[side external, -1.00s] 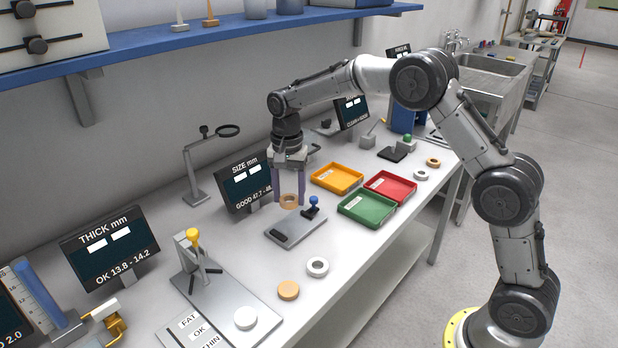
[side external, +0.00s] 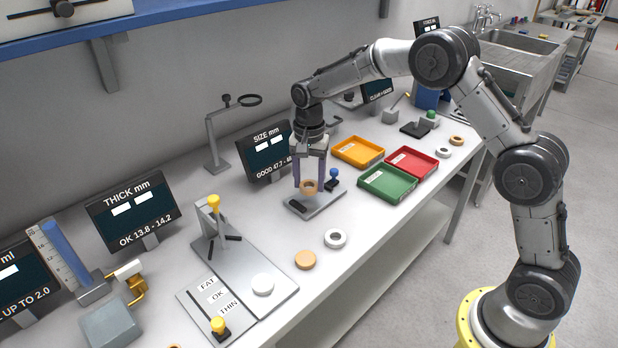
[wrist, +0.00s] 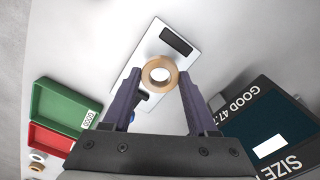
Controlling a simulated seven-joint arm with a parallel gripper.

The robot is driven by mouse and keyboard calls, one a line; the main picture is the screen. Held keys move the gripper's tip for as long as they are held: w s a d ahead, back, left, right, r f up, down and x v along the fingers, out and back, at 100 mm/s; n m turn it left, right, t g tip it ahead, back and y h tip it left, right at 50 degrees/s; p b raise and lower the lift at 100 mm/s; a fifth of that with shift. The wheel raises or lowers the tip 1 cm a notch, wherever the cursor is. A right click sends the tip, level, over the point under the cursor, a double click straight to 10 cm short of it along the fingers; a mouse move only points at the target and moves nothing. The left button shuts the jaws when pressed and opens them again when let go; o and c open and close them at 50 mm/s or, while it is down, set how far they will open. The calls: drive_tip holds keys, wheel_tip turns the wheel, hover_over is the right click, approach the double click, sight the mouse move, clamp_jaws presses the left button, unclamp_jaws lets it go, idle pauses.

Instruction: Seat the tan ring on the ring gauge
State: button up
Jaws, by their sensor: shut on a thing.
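The tan ring (side external: 309,191) is between the two purple fingers of my gripper (side external: 309,187), which is shut on it. In the side view the ring is over the grey plate of the ring gauge (side external: 318,207), level and apparently just above it. The gauge has a blue knob (side external: 334,174) at its far right and a dark panel at its near left end. In the wrist view the tan ring (wrist: 147,75) shows from above against the plate (wrist: 151,45). The gauge's seat is hidden under the ring; I cannot tell the exact gap.
The size display (side external: 267,152) stands close behind on the left. Orange (side external: 345,155), red (side external: 402,171) and green (side external: 376,193) trays lie to the right. A thickness gauge (side external: 235,262) stands at left.

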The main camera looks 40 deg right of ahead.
sight(309, 199)
drive_tip(key=shift+f, duration=0.1)
drive_tip(key=shift+f, duration=1.1)
drive_tip(key=shift+f, duration=0.4)
drive_tip(key=o, duration=1.4)
wheel_tip(309, 199, up, 14)
drive_tip(key=shift+f, duration=0.1)
